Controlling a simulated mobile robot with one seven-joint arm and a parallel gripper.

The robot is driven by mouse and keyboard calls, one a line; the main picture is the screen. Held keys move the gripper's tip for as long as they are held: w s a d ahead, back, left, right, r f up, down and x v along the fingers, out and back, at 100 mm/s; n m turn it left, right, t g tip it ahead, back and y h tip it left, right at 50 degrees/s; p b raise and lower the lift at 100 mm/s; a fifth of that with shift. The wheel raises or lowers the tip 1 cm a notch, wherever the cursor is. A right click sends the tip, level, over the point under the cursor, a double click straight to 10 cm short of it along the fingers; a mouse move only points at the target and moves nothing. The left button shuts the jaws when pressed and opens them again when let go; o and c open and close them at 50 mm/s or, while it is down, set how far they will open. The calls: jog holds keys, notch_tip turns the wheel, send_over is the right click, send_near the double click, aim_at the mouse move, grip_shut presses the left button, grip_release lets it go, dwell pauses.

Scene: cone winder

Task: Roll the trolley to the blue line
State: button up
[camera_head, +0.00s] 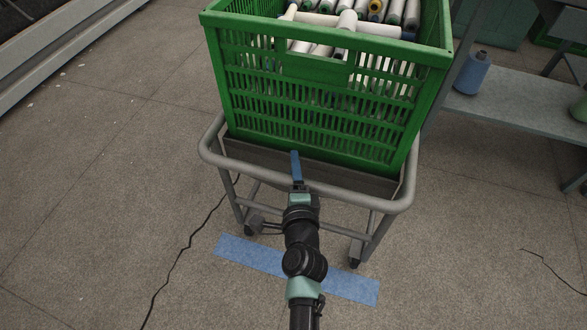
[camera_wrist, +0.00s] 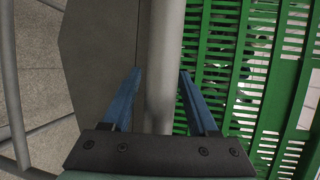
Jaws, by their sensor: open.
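The trolley is a grey tubular frame on castors, and its front rail (camera_head: 345,199) faces me in the head view. A green slatted crate (camera_head: 320,110) stands on it, holding several white cones and tubes. The blue line (camera_head: 260,256) is a strip on the floor under the trolley's near end; my arm hides its middle. My gripper (camera_head: 296,165) is at the front rail. In the wrist view, the rail (camera_wrist: 163,75) runs between the two blue fingers of my open gripper (camera_wrist: 158,95). I cannot tell whether either finger touches it.
A grey shelf (camera_head: 520,118) with a blue cone (camera_head: 472,73) stands at the right, close to the crate. A pale rail structure (camera_head: 65,50) lies at the upper left.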

jog(key=shift+s, duration=0.1)
jog(key=s+d+r+p, duration=0.1)
jog(key=s+r, duration=0.1)
jog(key=s, duration=1)
jog(key=shift+s+r, duration=0.2)
jog(key=shift+s, duration=0.1)
jog(key=shift+w, duration=0.1)
